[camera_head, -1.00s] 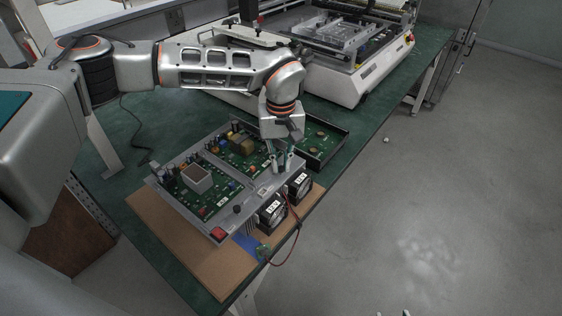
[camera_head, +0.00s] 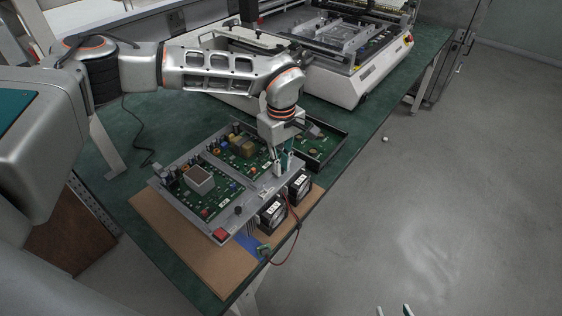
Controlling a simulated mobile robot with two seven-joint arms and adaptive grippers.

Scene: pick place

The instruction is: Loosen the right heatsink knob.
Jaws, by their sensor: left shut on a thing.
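The metal chassis (camera_head: 215,236) holds green circuit boards and lies on a brown mat (camera_head: 190,262). A black knob (camera_head: 238,210) stands on the left part of its front metal strip. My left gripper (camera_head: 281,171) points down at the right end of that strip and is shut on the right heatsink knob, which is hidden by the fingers. Only the fingertips of my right gripper (camera_head: 394,311) show, at the bottom edge. They are apart with nothing between them, out over the floor, away from the chassis.
Two black fans (camera_head: 272,215) sit at the chassis's front side, with a red cable (camera_head: 291,246) looping past the table edge. A black tray with a board (camera_head: 325,153) lies right behind the gripper. A large white machine (camera_head: 362,80) stands at the back.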

